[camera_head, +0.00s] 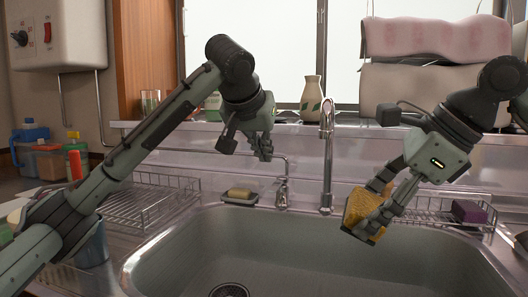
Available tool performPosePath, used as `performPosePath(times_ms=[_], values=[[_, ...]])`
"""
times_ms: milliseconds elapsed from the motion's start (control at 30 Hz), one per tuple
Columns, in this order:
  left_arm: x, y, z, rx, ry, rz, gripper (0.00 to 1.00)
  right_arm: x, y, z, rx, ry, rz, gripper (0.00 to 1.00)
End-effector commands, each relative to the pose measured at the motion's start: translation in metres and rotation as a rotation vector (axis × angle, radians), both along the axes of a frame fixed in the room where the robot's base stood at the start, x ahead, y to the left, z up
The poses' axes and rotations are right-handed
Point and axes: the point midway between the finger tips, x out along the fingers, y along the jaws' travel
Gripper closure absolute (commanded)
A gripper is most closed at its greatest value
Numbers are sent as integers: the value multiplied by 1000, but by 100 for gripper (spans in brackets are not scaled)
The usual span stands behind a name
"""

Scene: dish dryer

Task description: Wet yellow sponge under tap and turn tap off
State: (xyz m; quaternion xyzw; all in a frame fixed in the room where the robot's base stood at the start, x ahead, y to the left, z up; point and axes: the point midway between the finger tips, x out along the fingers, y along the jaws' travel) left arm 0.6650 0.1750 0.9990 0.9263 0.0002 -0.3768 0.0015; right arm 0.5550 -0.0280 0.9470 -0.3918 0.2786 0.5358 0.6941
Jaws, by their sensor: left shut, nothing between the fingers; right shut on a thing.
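The yellow sponge (358,209) is held by my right gripper (368,220), which is shut on it above the right part of the sink (290,232). The curved metal tap (327,150) stands behind the sink, left of the sponge, and the sponge is apart from it. I cannot make out any water running. A second, lower metal spout with a valve (282,190) stands to the left of the tap. My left gripper (262,152) is shut and empty, raised above that valve, and does not touch it.
A soap dish with a bar (240,194) sits on the sink's back edge. Wire racks stand left (150,203) and right (425,212); a purple sponge (468,211) lies at the right one. A vase (312,98) stands on the sill. The sink basin is empty.

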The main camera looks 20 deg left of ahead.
Motion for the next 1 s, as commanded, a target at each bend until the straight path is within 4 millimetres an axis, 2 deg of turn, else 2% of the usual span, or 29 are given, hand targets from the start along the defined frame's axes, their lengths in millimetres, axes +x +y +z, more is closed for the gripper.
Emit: performPosePath(times_ms=[500,1000], values=[[0,0,11,0,0,0,100,-23,-33,34,0,-2,-1,53],[0,0,11,0,0,0,100,-26,-38,37,0,-1,-1,53]])
